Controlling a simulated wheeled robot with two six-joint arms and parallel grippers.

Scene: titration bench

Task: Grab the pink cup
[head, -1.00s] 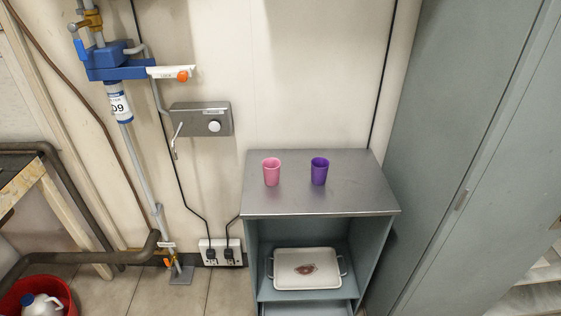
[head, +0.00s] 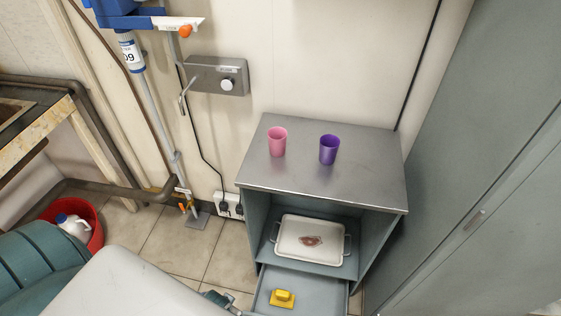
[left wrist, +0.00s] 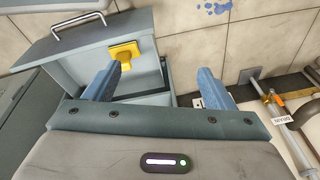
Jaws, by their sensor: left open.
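The pink cup (head: 277,142) stands upright on the metal top of a small cabinet (head: 330,172), left of the purple cup (head: 329,149). The two cups are apart. My left arm comes in at the bottom left of the head view, well below the cups. In the left wrist view my left gripper (left wrist: 160,85) is open, its two blue fingers wide apart and nothing between them. Neither cup shows in the left wrist view. My right gripper is in neither view.
A white tray (head: 283,242) sits on the cabinet's shelf. Below it, an open drawer (head: 327,294) holds a yellow object (head: 283,298) and sticks out. A tall grey cabinet (head: 455,150) stands close on the right. A red bucket (head: 95,239) is on the floor at left.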

